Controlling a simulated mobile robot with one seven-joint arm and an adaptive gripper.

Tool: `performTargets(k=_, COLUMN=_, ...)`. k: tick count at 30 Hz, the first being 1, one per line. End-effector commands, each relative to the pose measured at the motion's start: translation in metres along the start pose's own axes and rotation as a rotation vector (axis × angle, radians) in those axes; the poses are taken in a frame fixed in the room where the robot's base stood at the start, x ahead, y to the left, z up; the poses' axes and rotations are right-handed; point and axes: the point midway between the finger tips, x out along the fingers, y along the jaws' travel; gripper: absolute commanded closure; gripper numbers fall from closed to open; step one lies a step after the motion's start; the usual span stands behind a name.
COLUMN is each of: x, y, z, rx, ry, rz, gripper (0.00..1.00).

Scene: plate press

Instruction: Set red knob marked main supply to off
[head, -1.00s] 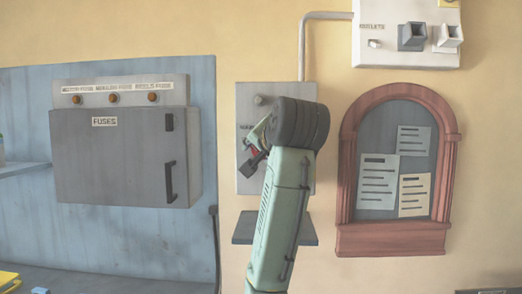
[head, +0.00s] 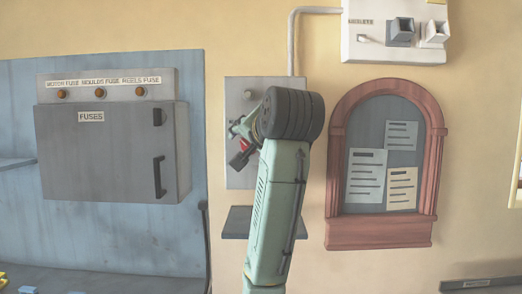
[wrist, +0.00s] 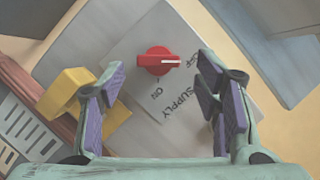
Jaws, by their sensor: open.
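The red knob (wrist: 155,61) sits on a pale grey plate in the wrist view, round with a white line across it. The line points right, towards small lettering that seems to read OFF. ON is lettered below the knob and SUPPLY to its lower right. My gripper (wrist: 163,78) is open, its purple-padded fingers left and right of the knob, with no contact visible. In the head view my gripper (head: 238,144) is in front of the grey wall panel (head: 235,175). Red shows between its fingers; my wrist hides much of the panel.
In the wrist view a yellow block (wrist: 72,88) stands close to the left finger. In the head view a grey fuse box (head: 110,150) is left of the panel, an arched notice board (head: 338,160) right. A small dark shelf (head: 236,222) sits below the panel.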

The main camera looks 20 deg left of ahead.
Motion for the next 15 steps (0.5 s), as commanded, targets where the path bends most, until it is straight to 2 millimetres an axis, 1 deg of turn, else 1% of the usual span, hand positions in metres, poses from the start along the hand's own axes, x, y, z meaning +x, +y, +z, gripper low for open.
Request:
performTargets(k=2, x=-0.008, y=0.004, z=-0.003, rx=-0.001, ry=0.011, rz=0.004, gripper=0.43)
performTargets(k=7, x=-0.022, y=0.01, z=0.004, rx=-0.003, ry=0.0, rz=0.014, gripper=0.43)
performTargets(k=15, x=-0.067, y=0.017, z=0.012, rx=-0.003, ry=0.004, rz=0.008, gripper=0.43)
